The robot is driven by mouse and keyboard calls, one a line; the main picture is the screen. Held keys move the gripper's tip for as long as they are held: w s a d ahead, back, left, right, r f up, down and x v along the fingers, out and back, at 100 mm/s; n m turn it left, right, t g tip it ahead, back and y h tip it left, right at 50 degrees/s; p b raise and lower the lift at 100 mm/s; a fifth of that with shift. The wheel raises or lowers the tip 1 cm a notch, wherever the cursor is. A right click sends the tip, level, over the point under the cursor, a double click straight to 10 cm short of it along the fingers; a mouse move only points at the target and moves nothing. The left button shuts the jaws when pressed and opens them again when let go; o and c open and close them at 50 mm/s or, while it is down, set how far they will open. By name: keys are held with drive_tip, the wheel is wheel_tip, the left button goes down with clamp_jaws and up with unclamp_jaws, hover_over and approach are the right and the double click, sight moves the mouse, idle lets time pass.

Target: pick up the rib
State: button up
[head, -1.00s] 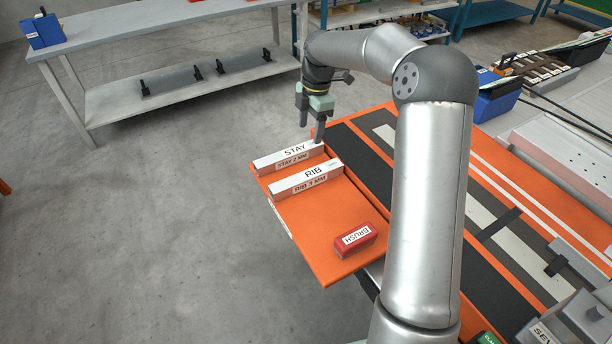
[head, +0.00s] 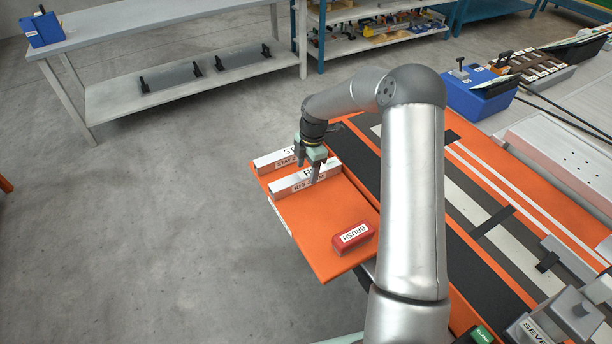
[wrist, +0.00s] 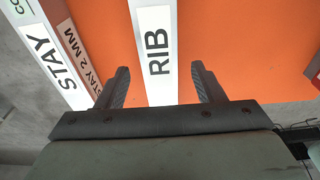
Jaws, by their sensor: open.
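The rib is a white bar labelled RIB (head: 290,187), lying on the orange tray (head: 318,238) just in front of the similar STAY bar (head: 268,162). My gripper (head: 307,172) is over the rib's right part in the head view and hides some of its label. In the wrist view the rib (wrist: 155,50) runs up the picture between the two fingers of my open gripper (wrist: 161,88), with a gap on each side. The STAY bar (wrist: 55,50) lies left of the left finger. I cannot tell how high the fingertips are over the tray.
A red brush block (head: 353,235) sits near the tray's front right. The long orange and black panel bed (head: 470,205) lies to the right. The tray between rib and brush is clear. A grey bench (head: 170,45) stands at the back left.

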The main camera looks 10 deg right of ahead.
drive_tip(key=shift+a+f, duration=0.1)
drive_tip(key=shift+f, duration=0.9)
drive_tip(key=c, duration=1.2)
drive_tip(key=shift+c, duration=0.2)
